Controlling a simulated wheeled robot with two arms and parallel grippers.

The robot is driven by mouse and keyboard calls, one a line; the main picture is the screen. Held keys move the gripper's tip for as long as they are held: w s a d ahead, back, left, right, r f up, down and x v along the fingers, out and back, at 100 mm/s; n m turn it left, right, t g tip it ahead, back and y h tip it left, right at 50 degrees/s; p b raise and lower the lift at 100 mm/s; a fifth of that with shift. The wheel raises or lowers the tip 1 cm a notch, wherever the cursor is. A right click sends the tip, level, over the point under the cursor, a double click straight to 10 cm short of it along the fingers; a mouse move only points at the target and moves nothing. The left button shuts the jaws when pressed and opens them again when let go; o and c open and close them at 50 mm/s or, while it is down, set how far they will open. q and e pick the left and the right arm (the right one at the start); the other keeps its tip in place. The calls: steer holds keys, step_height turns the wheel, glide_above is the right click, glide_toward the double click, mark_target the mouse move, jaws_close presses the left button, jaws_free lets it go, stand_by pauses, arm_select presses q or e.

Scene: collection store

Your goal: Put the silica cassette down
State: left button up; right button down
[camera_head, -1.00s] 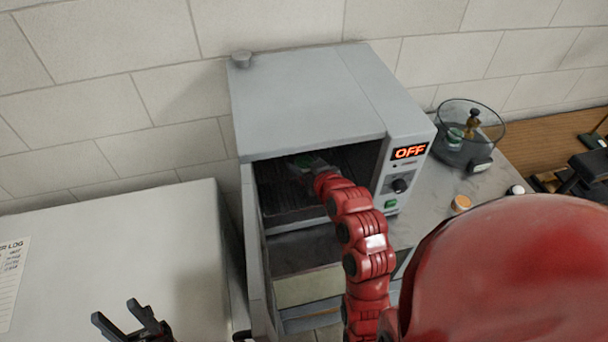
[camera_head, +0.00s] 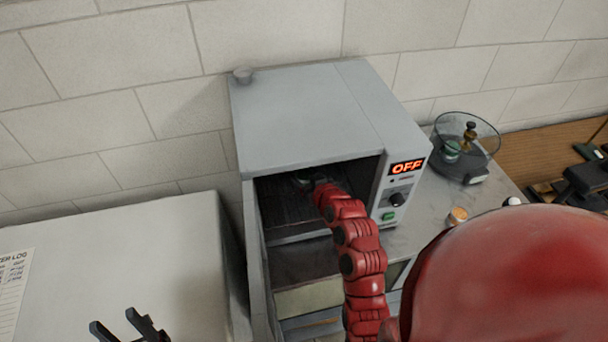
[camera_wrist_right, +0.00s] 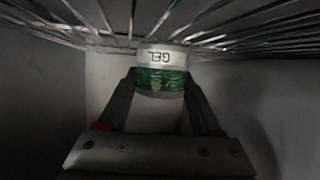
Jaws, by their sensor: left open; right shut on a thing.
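The silica cassette (camera_wrist_right: 161,72) is a small piece with a white band reading "GEL" and a green band. In the right wrist view my right gripper (camera_wrist_right: 162,84) is shut on it, one finger on each side. The cassette is at the edge of a wire rack (camera_wrist_right: 215,28); I cannot tell whether it touches. In the head view my right arm reaches into the grey oven (camera_head: 300,115), and the oven's roof and the dark interior mostly hide the gripper and cassette. My left gripper (camera_head: 118,324) is open and empty at the lower left.
The oven's display (camera_head: 406,167) reads OFF. Its door (camera_head: 257,265) stands open on the left. A white cabinet top (camera_head: 130,255) is at the left. On the right counter are a glass vessel (camera_head: 466,145) and an orange-capped jar (camera_head: 457,216).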

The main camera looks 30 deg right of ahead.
steer(key=shift+c, duration=0.3)
jaws_free()
steer(key=shift+f, duration=0.1)
steer(key=shift+r+p, duration=0.25)
steer(key=shift+p, duration=0.05)
steer(key=shift+s+b, duration=0.2)
steer(key=shift+b, duration=0.1)
steer(key=b+v, duration=0.2)
steer(key=v, duration=0.3)
steer(key=shift+s+f, duration=0.1)
steer(key=p+v, duration=0.5)
steer(key=p, duration=0.1)
steer(key=shift+s+r, duration=0.2)
steer(key=shift+r, duration=0.35)
steer(key=shift+s+p, duration=0.4)
steer(key=shift+p, duration=0.05)
steer(key=shift+f, duration=0.1)
